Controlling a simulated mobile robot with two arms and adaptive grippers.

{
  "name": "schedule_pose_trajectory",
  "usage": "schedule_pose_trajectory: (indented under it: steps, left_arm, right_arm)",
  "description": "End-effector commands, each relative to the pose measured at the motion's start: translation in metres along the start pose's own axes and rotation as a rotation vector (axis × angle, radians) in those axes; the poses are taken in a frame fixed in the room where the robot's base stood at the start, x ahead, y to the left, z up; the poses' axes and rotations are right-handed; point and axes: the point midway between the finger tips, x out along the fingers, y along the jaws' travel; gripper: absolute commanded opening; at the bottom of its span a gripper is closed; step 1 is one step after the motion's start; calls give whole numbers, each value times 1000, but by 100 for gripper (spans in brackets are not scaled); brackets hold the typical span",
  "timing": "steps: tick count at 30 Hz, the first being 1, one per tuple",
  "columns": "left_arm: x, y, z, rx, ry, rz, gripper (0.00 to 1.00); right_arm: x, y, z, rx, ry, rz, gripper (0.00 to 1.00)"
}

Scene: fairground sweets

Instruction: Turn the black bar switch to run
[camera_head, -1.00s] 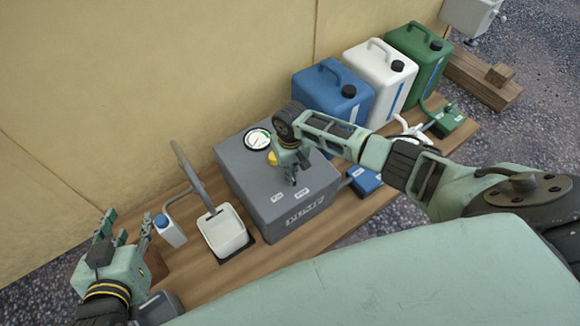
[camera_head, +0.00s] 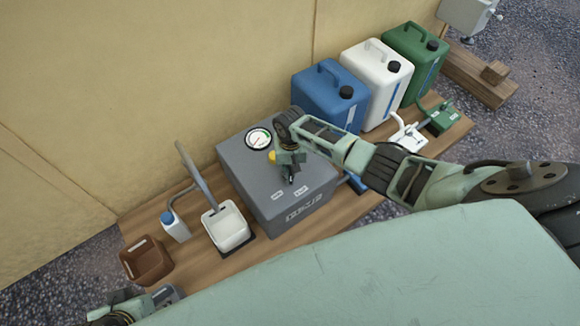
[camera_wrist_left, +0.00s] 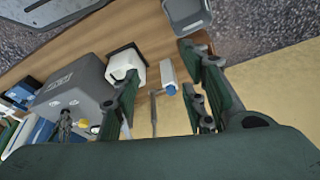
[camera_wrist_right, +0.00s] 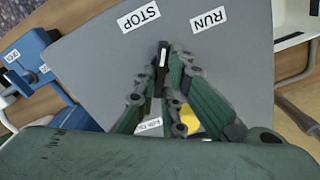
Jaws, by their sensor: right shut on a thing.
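The black bar switch (camera_wrist_right: 163,53) stands on top of the grey machine box (camera_head: 306,213). In the right wrist view it lies between a STOP label (camera_wrist_right: 138,18) at upper left and a RUN label (camera_wrist_right: 208,20) at upper right. My right gripper (camera_wrist_right: 163,62) is shut on the bar, which partly hides it. In the head view my right gripper (camera_head: 291,178) is over the box top, behind the two labels. My left gripper (camera_head: 135,303) is low at the left, partly cut off; in the left wrist view its fingers (camera_wrist_left: 160,78) are spread and empty.
A dial (camera_head: 258,139) and a yellow part (camera_head: 272,156) are on the box. Blue (camera_head: 325,98), white (camera_head: 376,82) and green (camera_head: 415,56) canisters stand at the back right.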

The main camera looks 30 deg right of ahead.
Motion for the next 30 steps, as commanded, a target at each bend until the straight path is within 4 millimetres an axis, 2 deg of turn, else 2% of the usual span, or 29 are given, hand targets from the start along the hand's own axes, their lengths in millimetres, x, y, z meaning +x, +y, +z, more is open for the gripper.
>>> schedule_pose_trajectory:
  steps: [1,3,9,18,24,30]
  left_arm:
    - [-5,0,-2,0,1,0,40]
    - [17,1,0,1,-16,3,40]
    - [67,3,6,4,-41,7,40]
    - [126,7,28,10,-70,12,40]
    - [148,8,42,12,-82,14,40]
    - [159,9,50,13,-88,15,40]
  right_arm:
    - [-2,0,2,25,-4,0,0]
    - [-2,0,2,66,-4,2,0]
    - [-3,1,2,214,-5,2,0]
    - [-2,2,2,457,-4,1,0]
    - [-1,3,2,582,-3,2,0]
    - [0,4,2,659,-2,3,0]
